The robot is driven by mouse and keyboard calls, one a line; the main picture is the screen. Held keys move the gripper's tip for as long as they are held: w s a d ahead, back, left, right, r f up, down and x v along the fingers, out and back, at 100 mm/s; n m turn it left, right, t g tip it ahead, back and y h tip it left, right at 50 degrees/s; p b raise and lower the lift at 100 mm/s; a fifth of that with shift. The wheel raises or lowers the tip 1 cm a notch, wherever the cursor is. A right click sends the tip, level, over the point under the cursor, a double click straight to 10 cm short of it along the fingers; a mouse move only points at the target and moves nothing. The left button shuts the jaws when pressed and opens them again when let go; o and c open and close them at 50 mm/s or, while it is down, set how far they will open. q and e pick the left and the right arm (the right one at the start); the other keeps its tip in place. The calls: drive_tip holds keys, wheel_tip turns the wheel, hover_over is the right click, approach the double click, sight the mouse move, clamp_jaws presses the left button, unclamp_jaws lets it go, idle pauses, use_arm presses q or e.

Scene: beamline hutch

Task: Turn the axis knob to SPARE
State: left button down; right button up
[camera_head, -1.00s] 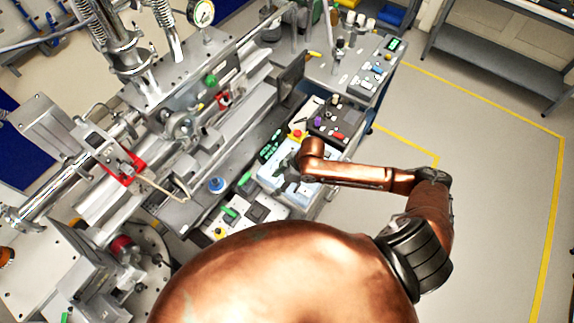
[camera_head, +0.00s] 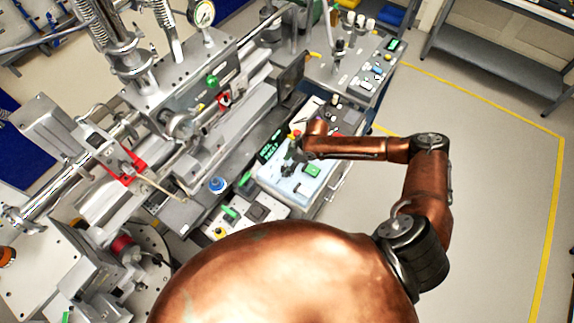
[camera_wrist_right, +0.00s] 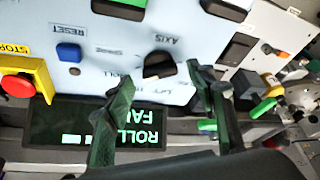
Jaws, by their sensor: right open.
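The axis knob (camera_wrist_right: 160,66) is a dark knob on the pale blue panel, with AXIS printed upside down by it in the right wrist view. In the head view the right gripper (camera_head: 294,154) is over the pale blue panel (camera_head: 282,181), and the knob is not distinct there. My left gripper is not in view.
A red stop button (camera_wrist_right: 18,88) on a yellow base and a blue RESET button (camera_wrist_right: 69,53) are on the panel. A dark display (camera_wrist_right: 95,130) with upside-down text lies beside it. Neighbouring consoles and beamline hardware crowd around; the floor (camera_head: 480,200) at right is open.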

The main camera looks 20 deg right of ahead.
drive_tip(key=shift+a+f, duration=0.1)
drive_tip(key=shift+f, duration=0.25)
drive_tip(key=shift+c, duration=0.5)
drive_tip(key=c, duration=1.1)
drive_tip(key=shift+o, duration=0.2)
drive_tip(key=shift+r+m+p, duration=0.2)
drive_tip(key=shift+m+p, duration=0.2)
drive_tip(key=shift+p, duration=0.4)
drive_tip(key=m+t+h+p, duration=0.1)
drive_tip(key=m+p, duration=0.3)
drive_tip(key=p, duration=0.2)
drive_tip(key=shift+s+a, duration=0.1)
drive_tip(key=shift+a, duration=0.05)
drive_tip(key=shift+f+m+t+h+p, duration=0.1)
drive_tip(key=shift+m+t+h+p, duration=0.55)
drive_tip(key=shift+m+p, duration=1)
